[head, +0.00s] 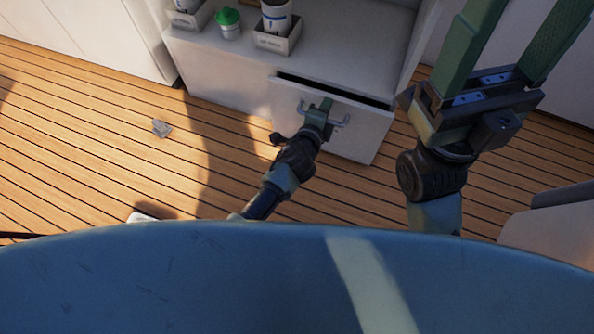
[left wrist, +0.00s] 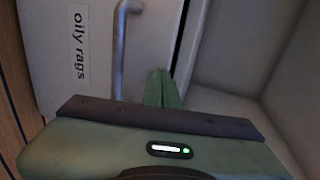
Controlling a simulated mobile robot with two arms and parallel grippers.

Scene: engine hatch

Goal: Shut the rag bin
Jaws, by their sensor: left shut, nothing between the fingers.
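The rag bin (head: 368,145) is a white front with a metal bar handle, low in the white cabinet. A dark gap along its top edge shows it partly open, leaning out from the cabinet. In the left wrist view the bin front (left wrist: 152,45) carries an "oily rags" label (left wrist: 78,45), with its handle (left wrist: 120,45) beside the fingers. My left gripper (head: 326,103) is shut and empty, its fingertips at the front near the handle; I cannot tell whether they touch. My right gripper (head: 525,15) is raised at the right, its fingers wide apart and empty.
A small grey piece (head: 161,128) lies on the plank floor (head: 90,130). The floor left of the bin is mostly clear.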

